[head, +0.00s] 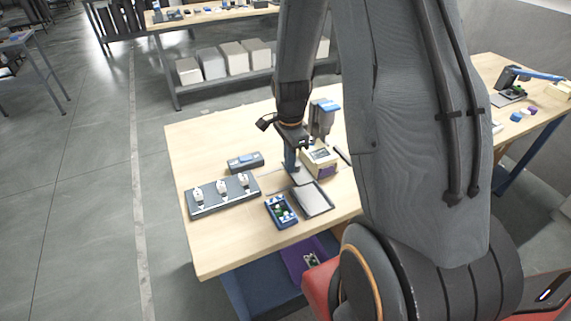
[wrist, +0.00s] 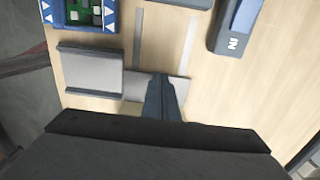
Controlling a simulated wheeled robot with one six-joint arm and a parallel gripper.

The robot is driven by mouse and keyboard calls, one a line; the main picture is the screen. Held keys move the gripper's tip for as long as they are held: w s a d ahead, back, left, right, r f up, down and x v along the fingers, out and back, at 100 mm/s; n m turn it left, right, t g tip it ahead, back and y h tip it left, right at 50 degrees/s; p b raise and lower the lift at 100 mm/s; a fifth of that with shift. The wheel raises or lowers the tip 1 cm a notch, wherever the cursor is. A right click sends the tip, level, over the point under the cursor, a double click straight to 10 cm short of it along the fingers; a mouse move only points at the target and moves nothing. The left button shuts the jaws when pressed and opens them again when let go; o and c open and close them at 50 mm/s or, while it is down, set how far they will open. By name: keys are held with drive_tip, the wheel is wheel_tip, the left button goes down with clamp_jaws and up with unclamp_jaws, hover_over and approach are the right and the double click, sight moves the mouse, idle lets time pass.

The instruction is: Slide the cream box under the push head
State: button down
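A cream box (head: 321,157) with a dark patch on top and a purple patch on its side stands on the table, just right of my gripper (head: 291,167) in the head view. A grey upright unit with a blue cap (head: 324,106) rises behind the box; it may carry the push head, but my arm hides part of it. In the wrist view, my gripper's fingers (wrist: 162,82) look closed together with nothing between them, over a grey plate (wrist: 181,91). A cream edge (wrist: 130,109) shows beside them, mostly hidden by my gripper body. I cannot tell whether they touch.
A grey plate (head: 314,201) and a blue tray with a green board (head: 281,211) lie near the front edge. A dark rack with white pieces (head: 223,195) and a blue-grey device (head: 245,162) are to the left. Bare table (head: 205,143) lies at the back left.

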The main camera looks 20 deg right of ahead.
sight(302, 168)
drive_tip(key=shift+d, duration=2.15)
drive_tip(key=shift+a+p, duration=0.3)
drive_tip(key=shift+r+p, duration=2.05)
drive_tip(key=shift+r, duration=0.95)
drive_tip(key=s+a+r+n+t+b, duration=0.1)
drive_tip(key=s+a+r+n+b, duration=0.1)
drive_tip(key=s+a+n+b, duration=0.8)
drive_tip(key=s+a+n, duration=0.1)
drive_tip(key=a+n, duration=0.2)
drive_tip(key=n, duration=0.5)
drive_tip(key=shift+r, duration=0.15)
